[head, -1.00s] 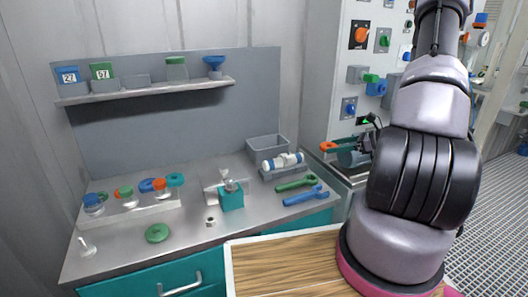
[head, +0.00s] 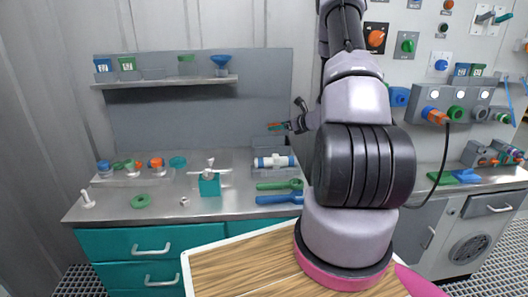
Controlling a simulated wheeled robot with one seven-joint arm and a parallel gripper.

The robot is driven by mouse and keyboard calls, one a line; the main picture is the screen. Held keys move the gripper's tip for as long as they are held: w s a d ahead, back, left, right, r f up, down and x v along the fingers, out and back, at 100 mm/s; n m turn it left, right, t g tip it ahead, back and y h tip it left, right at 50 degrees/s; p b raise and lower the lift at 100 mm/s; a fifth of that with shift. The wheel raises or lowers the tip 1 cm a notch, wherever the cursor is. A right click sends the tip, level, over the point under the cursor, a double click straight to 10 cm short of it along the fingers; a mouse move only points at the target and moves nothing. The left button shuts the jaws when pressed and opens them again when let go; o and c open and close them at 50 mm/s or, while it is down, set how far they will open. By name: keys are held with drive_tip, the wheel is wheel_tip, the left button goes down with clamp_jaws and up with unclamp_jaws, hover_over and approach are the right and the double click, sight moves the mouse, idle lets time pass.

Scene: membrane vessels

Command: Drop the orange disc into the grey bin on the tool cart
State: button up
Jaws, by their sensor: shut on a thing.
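My gripper (head: 289,126) is beside my arm, above the right part of the steel bench. It is small and partly hidden by my arm. It is shut on a small orange thing, which I take for the orange disc (head: 274,125); its shape is hard to make out. A grey bin (head: 268,143) stands at the back of the bench below the gripper, with a white and blue cylinder in front of it. I cannot tell whether this bench is the tool cart.
A shelf (head: 170,82) with small containers hangs above the bench. A rack (head: 130,178) of coloured-topped vessels, a teal block (head: 209,185), a green ring (head: 140,201) and green and blue wrenches (head: 279,198) occupy the bench. A control panel (head: 440,75) stands right of my arm.

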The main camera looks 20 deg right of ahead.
drive_tip(key=shift+f, duration=2.75)
drive_tip(key=o, duration=1.3)
drive_tip(key=shift+c, duration=0.2)
drive_tip(key=v, duration=1.1)
drive_tip(key=shift+f, duration=0.1)
